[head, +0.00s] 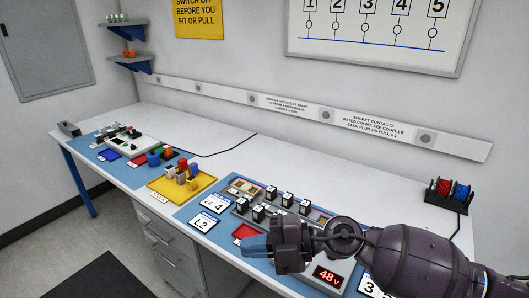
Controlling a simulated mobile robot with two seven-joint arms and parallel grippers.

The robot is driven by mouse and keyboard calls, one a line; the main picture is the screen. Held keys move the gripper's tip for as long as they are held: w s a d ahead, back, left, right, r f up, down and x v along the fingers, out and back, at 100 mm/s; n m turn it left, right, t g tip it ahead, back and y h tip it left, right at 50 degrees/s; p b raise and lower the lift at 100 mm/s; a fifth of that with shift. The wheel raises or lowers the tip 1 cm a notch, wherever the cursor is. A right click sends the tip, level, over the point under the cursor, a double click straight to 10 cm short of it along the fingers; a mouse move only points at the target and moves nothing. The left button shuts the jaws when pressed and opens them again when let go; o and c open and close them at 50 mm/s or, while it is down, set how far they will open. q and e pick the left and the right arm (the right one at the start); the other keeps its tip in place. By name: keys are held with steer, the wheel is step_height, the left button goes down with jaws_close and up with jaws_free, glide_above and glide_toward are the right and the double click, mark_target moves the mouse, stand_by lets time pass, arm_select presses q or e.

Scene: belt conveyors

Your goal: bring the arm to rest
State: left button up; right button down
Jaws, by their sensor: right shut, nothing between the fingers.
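My right arm comes in from the lower right of the head view. Its gripper (257,246) is shut, with nothing held, over the front part of the long white bench (222,143). It hangs above a blue mat, beside a red tray (244,232) and to the left of a unit with a red "48v" display (327,276). The gripper and arm hide part of the mat and of the unit. My left gripper is not in view.
A row of black-and-white modules (273,205) stands just behind the gripper. A yellow tray (203,182) with coloured blocks lies farther left. Red and blue spools (452,190) stand at the back right. The bench's back strip is mostly clear, with a thin black cable.

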steer(key=w+d+r+m+t, duration=0.3)
steer(key=w+d+m+t, duration=0.35)
steer(key=m+t, duration=0.55)
steer(key=d+f+m+t+h, duration=0.4)
steer(key=d+f+m+h, duration=0.5)
steer(key=d+f, duration=0.1)
steer(key=s+d+f+m+g+h, duration=0.2)
steer(key=s+d+f+m, duration=0.3)
steer(key=s+f, duration=0.5)
steer(key=s+d+f+m+g+h, duration=0.2)
steer(key=s+d+f+m+h, duration=0.2)
steer(key=s+d+f, duration=0.4)
step_height(320, 180, down, 2)
steer(key=shift+s+d+f+m+h, duration=0.25)
steer(key=shift+s+m+h, duration=0.15)
steer(key=shift+s+h, duration=0.45)
steer(key=shift+s+a, duration=0.1)
steer(key=shift+s, duration=0.05)
